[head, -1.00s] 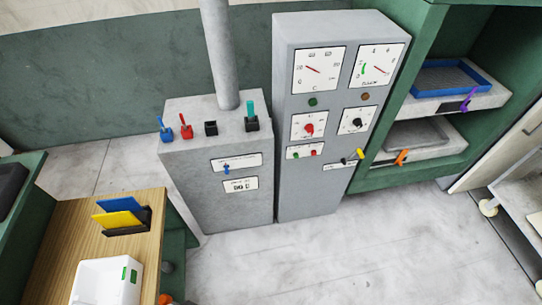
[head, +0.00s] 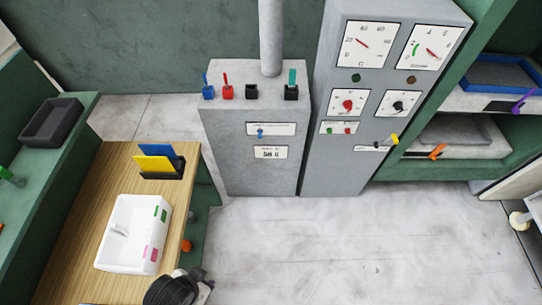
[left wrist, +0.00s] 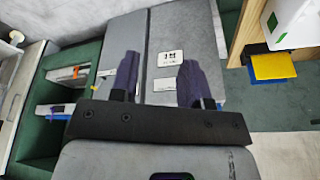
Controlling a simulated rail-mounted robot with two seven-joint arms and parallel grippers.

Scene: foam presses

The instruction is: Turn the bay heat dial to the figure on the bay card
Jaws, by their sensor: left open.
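The tall grey cabinet (head: 345,170) carries a dial with a red knob (head: 347,104) and a dial with a black knob (head: 397,105). Their lettering is too small to read, so I cannot tell which is the bay heat dial. A blue card (head: 163,152) and a yellow card (head: 153,164) stand in a black holder on the wooden counter; no figure shows on them. My left gripper (left wrist: 159,62) is open and empty in the left wrist view, its two dark fingers apart before grey cabinets. A dark part of my left arm shows at the head view's bottom edge. My right gripper is not in view.
The low grey cabinet (head: 250,175) has a figure plate (head: 270,153) and several coloured levers on top. A white box (head: 131,235) stands on the wooden counter. Green shelving (head: 405,171) with trays stands at right. The floor before the cabinets is clear.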

